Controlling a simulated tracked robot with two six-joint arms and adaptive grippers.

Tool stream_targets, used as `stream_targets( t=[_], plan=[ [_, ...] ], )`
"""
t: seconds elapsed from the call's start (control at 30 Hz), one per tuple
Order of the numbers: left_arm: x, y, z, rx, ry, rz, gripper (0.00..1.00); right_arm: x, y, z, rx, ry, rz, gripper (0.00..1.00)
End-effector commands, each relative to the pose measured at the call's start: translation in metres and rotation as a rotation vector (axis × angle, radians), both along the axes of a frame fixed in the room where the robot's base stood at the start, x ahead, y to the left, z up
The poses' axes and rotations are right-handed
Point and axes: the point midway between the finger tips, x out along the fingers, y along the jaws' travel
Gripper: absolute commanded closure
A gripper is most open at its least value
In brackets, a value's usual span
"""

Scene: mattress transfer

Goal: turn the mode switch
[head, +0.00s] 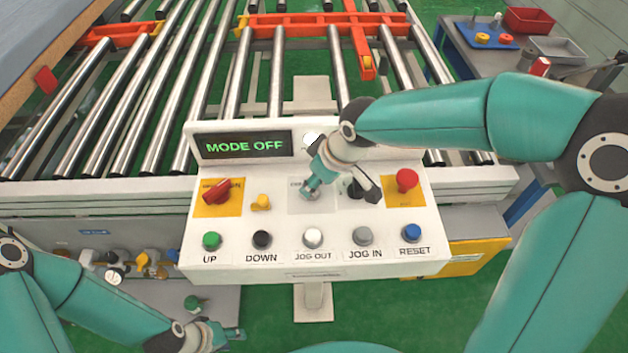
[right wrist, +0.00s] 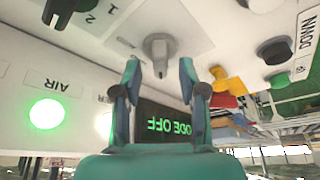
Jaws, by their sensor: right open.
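The white control panel (head: 270,235) carries a display reading MODE OFF (head: 243,145). A grey rotary knob (right wrist: 158,48) sits on a light grey plate (head: 296,205) mid-panel; which knob is labelled as the mode switch cannot be read. My right gripper (head: 310,190) is over this plate and hides the knob in the head view. In the right wrist view my right gripper (right wrist: 160,70) is open, its fingertips on either side of the knob's near end, with gaps showing. My left gripper (head: 226,336) is low at the bottom left, away from the panel; its finger opening is unclear.
Beside the plate are a black selector (head: 370,190), a yellow knob (head: 261,202), a red rotary switch (head: 217,191) and a red button (head: 406,180). A row of push buttons (head: 313,237) runs along the front. Rollers (head: 205,85) lie behind. A green lamp (right wrist: 47,113) glows.

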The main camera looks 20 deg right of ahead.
Motion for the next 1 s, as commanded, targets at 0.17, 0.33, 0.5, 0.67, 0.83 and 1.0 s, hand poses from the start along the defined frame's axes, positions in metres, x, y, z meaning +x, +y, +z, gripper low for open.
stream_targets(
  t=[0.17,0.33,0.5,0.67,0.83,1.0],
  plan=[
    [0.0,0.0,0.001,0.0,0.0,0.0,0.6,0.005,0.004,-0.015,0.0,0.0,0.001,0.58],
    [0.0,0.0,0.001,0.0,0.0,0.0,0.6,0.007,0.005,-0.019,0.0,0.0,0.001,0.58],
    [0.0,0.0,0.001,0.0,0.0,0.0,0.6,0.007,0.005,-0.019,0.0,-0.001,0.001,0.58],
    [0.0,0.0,0.001,0.0,0.0,0.0,0.6,0.007,0.005,-0.019,0.0,-0.001,0.001,0.83],
    [0.0,0.0,0.001,0.0,0.0,0.0,0.6,0.007,0.005,-0.019,0.001,-0.001,0.001,1.0],
    [0.0,0.0,0.0,0.0,0.0,0.0,0.6,0.007,0.005,-0.019,0.0,-0.001,0.002,1.0]
  ],
)
